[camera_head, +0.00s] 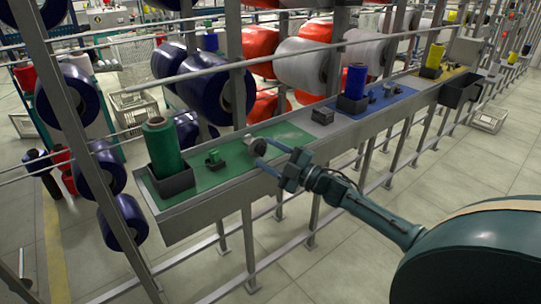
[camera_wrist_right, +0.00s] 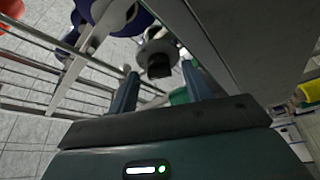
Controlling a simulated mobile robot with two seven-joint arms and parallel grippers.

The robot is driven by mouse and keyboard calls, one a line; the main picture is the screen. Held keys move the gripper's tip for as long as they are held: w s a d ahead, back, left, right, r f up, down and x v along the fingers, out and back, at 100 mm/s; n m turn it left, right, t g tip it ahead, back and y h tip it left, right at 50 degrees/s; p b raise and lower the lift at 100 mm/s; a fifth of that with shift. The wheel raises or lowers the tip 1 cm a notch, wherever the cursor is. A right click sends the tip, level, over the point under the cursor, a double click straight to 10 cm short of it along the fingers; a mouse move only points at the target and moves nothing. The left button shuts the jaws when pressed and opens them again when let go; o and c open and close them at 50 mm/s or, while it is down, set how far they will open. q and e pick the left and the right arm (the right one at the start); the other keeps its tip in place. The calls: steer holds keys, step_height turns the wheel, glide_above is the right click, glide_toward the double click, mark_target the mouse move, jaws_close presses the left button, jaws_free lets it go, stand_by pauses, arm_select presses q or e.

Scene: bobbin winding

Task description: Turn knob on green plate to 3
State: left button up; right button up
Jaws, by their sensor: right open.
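The green plate (camera_head: 212,178) lies at the near left end of the long metal rail. A grey round knob (camera_head: 257,146) stands on it, right of its middle. My right gripper (camera_head: 262,152) reaches in from the right, its two blue fingers open and pointing at the knob. In the right wrist view, the dark knob (camera_wrist_right: 158,64) shows between and ahead of the open fingers (camera_wrist_right: 160,72). I cannot tell whether the fingers touch it. The knob's setting and any numbers are too small to read. My left gripper is not in view.
A green spool (camera_head: 163,146) stands in a dark holder (camera_head: 172,182) on the plate, with a small green piece (camera_head: 214,157) beside it. A blue plate (camera_head: 378,106) with a blue spool (camera_head: 355,80) lies farther along the rail. Metal bars and large spools stand behind.

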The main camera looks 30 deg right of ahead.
steer(key=b+v, duration=0.1)
steer(key=v, duration=1.2)
steer(key=shift+f, duration=0.1)
stand_by(0.3)
